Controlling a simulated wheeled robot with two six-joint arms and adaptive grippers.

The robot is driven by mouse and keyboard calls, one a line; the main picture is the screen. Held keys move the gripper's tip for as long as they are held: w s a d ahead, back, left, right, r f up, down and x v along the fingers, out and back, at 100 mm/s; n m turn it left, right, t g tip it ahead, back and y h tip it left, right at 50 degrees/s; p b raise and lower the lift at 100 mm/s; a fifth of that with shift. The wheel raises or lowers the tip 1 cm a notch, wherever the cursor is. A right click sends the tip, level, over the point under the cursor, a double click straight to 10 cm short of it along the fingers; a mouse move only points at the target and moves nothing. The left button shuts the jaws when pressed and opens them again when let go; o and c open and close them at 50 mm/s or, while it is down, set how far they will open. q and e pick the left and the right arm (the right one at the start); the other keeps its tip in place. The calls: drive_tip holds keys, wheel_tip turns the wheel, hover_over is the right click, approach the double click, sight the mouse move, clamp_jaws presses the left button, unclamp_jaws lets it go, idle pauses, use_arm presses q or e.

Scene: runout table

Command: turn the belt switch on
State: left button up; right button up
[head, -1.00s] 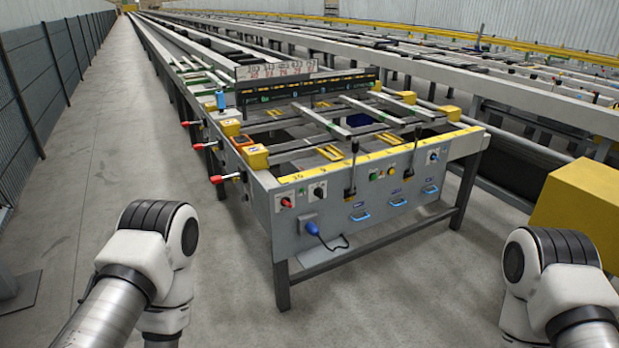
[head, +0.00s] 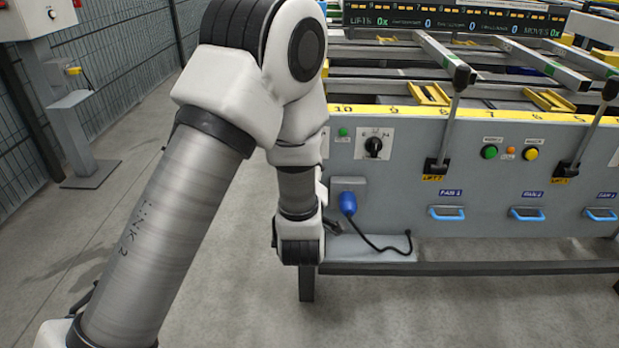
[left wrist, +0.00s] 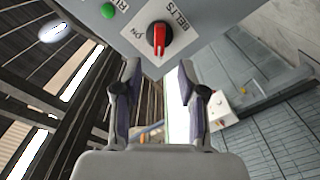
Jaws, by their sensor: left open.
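In the left wrist view a red switch knob (left wrist: 159,40) sits on a dark round base on the grey panel (left wrist: 200,40), with lettering that reads BELTS and ON beside it. The knob's bar runs roughly up and down in that picture. My left gripper (left wrist: 158,70) is open and empty, its two fingers apart just below the knob in the picture and not closed on it. In the head view my left arm covers the left end of the panel, so the red knob is hidden there. My right gripper is not in view.
A green button (left wrist: 107,10) is close to the knob. A black rotary switch (head: 374,146), upright levers (head: 452,110), blue handles (head: 446,213) and a blue plug (head: 348,204) with a cable line the panel. A grey post (head: 82,140) stands at left; floor between is clear.

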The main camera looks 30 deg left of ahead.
use_arm(q)
drive_tip(key=x, duration=0.7)
drive_tip(key=shift+w+b, duration=0.3)
drive_tip(key=shift+b, duration=0.1)
drive_tip(key=shift+a, duration=0.1)
clamp_jaws()
